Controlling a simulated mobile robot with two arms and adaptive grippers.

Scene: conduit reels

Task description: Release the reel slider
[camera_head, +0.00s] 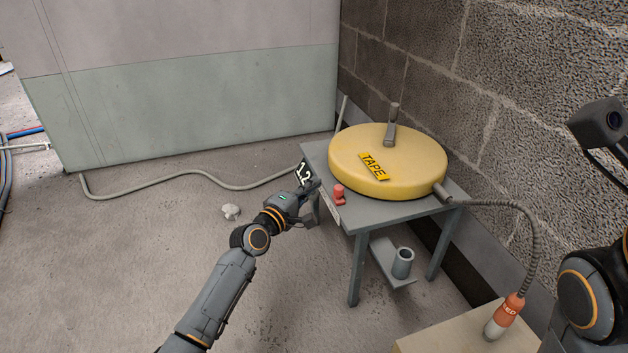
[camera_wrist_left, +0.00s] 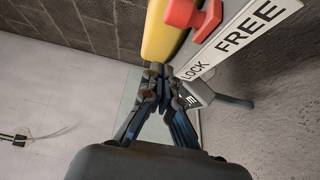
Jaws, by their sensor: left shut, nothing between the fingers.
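The red slider knob (camera_head: 338,193) sits at the left front edge of the table, beside the yellow reel (camera_head: 388,160) marked TAPE. In the left wrist view the red knob (camera_wrist_left: 195,14) shows at the top, next to a white plate (camera_wrist_left: 240,40) reading LOCK and FREE. I cannot tell surely which word the knob is at. My left gripper (camera_head: 309,188) is just left of the knob at the table edge. In the left wrist view its fingers (camera_wrist_left: 166,74) are together and empty, apart from the knob. My right gripper's fingers are out of view.
The grey table (camera_head: 452,190) stands against a block wall, with a lower shelf holding a grey cup (camera_head: 403,263). A grey hose runs from the reel to an orange and white fitting (camera_head: 504,316) at a beige box (camera_head: 460,330). Floor to the left is mostly clear.

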